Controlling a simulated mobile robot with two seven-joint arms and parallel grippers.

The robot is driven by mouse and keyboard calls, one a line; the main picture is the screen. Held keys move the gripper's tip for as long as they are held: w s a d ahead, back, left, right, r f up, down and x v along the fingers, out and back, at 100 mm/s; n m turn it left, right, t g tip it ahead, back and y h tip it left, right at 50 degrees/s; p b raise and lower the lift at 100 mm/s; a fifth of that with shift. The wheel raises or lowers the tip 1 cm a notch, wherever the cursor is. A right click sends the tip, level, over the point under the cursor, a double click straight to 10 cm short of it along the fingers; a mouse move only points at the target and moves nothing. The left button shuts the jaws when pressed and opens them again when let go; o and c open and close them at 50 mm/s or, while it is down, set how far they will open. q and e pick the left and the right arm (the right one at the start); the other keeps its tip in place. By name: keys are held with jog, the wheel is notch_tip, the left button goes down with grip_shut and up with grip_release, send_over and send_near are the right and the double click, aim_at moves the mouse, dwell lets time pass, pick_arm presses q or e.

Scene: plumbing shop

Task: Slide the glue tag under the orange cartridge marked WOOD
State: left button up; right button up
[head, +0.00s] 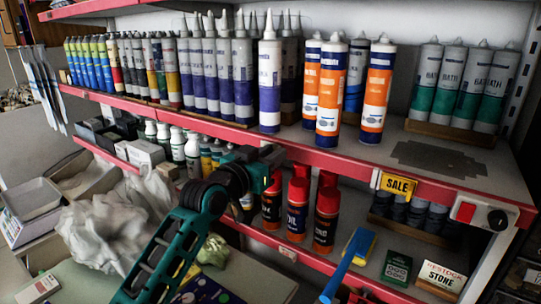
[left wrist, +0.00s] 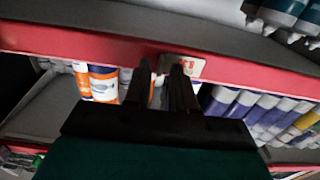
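Several white-and-orange cartridges stand at the front of the middle shelf; one is at the centre (head: 331,88), another to its right (head: 378,92). I cannot read which is marked WOOD. They show inverted in the left wrist view (left wrist: 103,84). A pale tag with red lettering (left wrist: 190,66), apparently the glue tag, sits on the red shelf rail, between the orange and purple cartridges there. In the head view my left gripper hides that rail stretch. My left gripper (head: 270,160) is at the rail, fingers apart (left wrist: 163,72); one finger overlaps the tag. My right gripper is not in view.
A yellow SALE tag (head: 397,185) and a red box with a black knob (head: 482,214) are on the rail at right. Red-capped cans (head: 327,215) stand below it. Purple-and-grey tubes (head: 243,80) fill the shelf left of the orange cartridges.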

pick_arm(q)
grip_shut()
dwell(1.2)
